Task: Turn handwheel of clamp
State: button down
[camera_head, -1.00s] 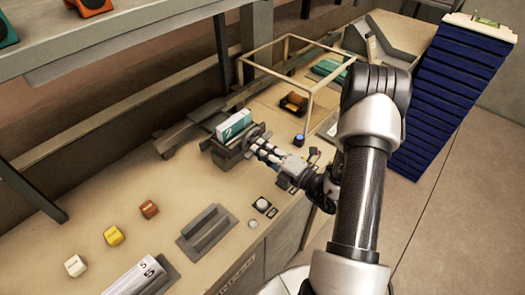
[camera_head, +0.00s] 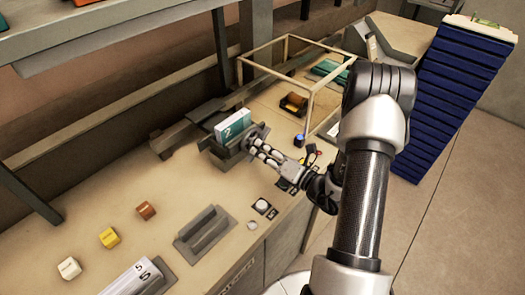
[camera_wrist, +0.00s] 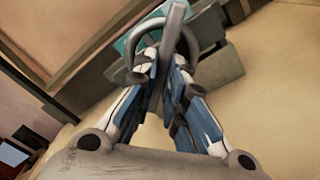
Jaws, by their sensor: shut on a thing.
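The clamp (camera_head: 224,152) stands on the bench with a teal and white block marked 2 (camera_head: 233,124) held in it. In the head view my gripper (camera_head: 254,147) reaches the clamp's near side from the right, and its fingers hide most of the handwheel. In the wrist view the grey handwheel (camera_wrist: 134,46) shows as a ring with a bar across it. My gripper (camera_wrist: 170,62) is shut on the handwheel there, with fingers on both sides of the bar. The clamp body (camera_wrist: 219,69) is behind the wheel, and part of the teal block (camera_wrist: 128,43) shows beside it.
A wire-like box frame (camera_head: 310,93) stands beyond the clamp, with an orange and black item (camera_head: 293,104) inside. A blue button (camera_head: 299,141) is close to my wrist. A grey holder (camera_head: 207,233) and small coloured blocks (camera_head: 109,238) lie nearer. A shelf (camera_head: 110,50) overhangs at left.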

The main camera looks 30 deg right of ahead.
dwell(0.3)
jog(key=c, duration=1.6)
grip_release()
jog(key=shift+c, duration=0.2)
jog(key=v, duration=1.2)
